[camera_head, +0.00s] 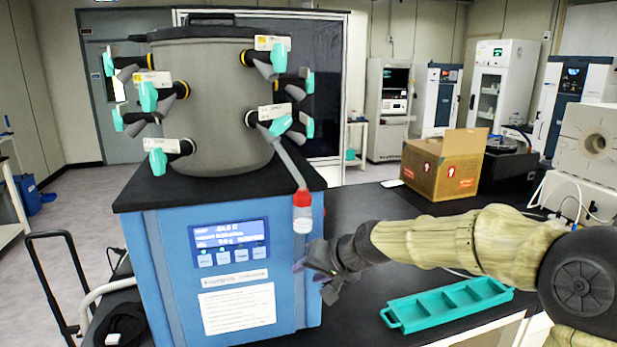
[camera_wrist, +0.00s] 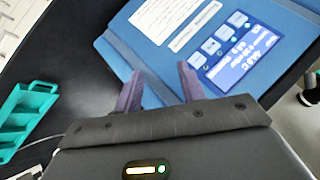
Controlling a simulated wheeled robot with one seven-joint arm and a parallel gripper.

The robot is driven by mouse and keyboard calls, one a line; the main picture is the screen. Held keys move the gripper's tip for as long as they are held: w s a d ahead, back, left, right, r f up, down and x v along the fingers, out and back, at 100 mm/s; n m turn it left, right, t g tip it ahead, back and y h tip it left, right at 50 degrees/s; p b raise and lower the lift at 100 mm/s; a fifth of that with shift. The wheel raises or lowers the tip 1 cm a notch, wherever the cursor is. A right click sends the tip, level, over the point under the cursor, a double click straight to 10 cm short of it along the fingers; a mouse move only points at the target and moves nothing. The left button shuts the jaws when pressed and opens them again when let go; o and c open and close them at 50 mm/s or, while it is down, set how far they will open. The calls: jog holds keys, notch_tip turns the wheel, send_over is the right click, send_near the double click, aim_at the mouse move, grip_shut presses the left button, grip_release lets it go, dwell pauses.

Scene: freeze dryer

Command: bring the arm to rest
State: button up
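My gripper (camera_head: 318,262) is in front of the right side of the blue freeze dryer (camera_head: 170,265), just below a small red-capped bottle (camera_head: 302,214). The bottle hangs at the end of a tube from a lower right valve of the grey drum (camera_head: 222,100). In the wrist view, my two purple fingers (camera_wrist: 160,90) stand apart with nothing between them. The dryer's blue display panel (camera_wrist: 235,55) lies beyond the fingers. My arm reaches in from the right over the black bench.
A teal compartment tray (camera_head: 450,305) lies on the bench below my arm. A cardboard box (camera_head: 445,165) stands farther back, near a black device (camera_head: 508,165). Teal-handled valves (camera_head: 148,97) stick out around the drum. The bench between box and dryer is mostly clear.

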jog(key=s+d+f+g+h, duration=0.1)
jog(key=s+d+f+h, duration=0.1)
jog(key=s+d+f, duration=0.2)
jog(key=s+d+f+g+h+p, duration=0.1)
jog(key=s+d+f, duration=0.3)
jog(key=s, duration=0.6)
jog(key=s+d+f+g+h+p, duration=0.1)
jog(key=s+d+f+h, duration=0.2)
jog(key=s+d, duration=0.3)
jog(key=shift+s+d+f+n+g+h, duration=0.3)
jog(key=shift+s+f+g+h, duration=0.15)
jog(key=shift+s, duration=0.6)
